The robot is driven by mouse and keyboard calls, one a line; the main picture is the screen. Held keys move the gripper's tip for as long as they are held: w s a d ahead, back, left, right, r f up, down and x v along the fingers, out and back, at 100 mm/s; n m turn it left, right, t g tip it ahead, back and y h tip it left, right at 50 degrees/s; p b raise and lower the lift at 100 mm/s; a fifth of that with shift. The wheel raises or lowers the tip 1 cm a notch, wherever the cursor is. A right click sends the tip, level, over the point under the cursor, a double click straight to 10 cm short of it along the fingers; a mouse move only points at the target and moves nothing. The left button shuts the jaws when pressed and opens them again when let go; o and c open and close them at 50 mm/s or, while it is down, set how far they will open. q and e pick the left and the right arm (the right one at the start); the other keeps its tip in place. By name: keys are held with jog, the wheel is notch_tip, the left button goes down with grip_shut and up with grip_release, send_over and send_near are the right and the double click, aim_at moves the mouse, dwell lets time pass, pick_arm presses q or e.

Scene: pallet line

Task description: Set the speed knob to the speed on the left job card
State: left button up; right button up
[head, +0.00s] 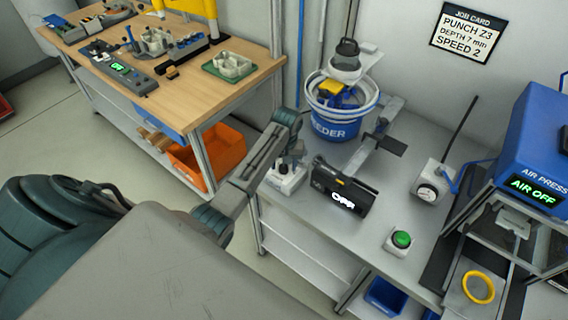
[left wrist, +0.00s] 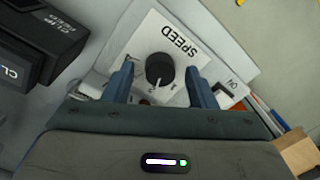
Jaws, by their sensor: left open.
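The speed knob (left wrist: 160,68) is black with a pale pointer mark toward the picture's bottom; its scale numbers are too small to read. It sits on a white box marked SPEED (left wrist: 190,42), which also shows in the head view (head: 285,182). My left gripper (left wrist: 160,86) is open, with one blue finger on each side of the knob; I cannot tell whether they touch it. In the head view my left gripper (head: 290,157) is over the box and hides the knob. One job card (head: 466,33) on the wall reads PUNCH Z3, DEPTH 7 mm, SPEED 2. My right gripper is not in view.
A black clip feed unit (head: 342,186) with a lit OFF display stands just right of the speed box. Behind it is a blue feeder bowl (head: 335,125). A green button (head: 402,239) and a dial box (head: 431,184) stand farther right. A wooden bench (head: 190,72) stands left.

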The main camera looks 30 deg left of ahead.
aim_at(285, 166)
pick_arm(q)
jog(key=r+b, duration=0.1)
jog(key=r, duration=0.3)
jog(key=r+b, duration=0.2)
jog(key=r, duration=0.2)
jog(key=shift+w+d+r, duration=0.1)
jog(key=shift+d+r, duration=0.05)
jog(key=shift+d, duration=0.05)
jog(key=shift+r+p, duration=1.25)
jog(key=shift+p, duration=0.3)
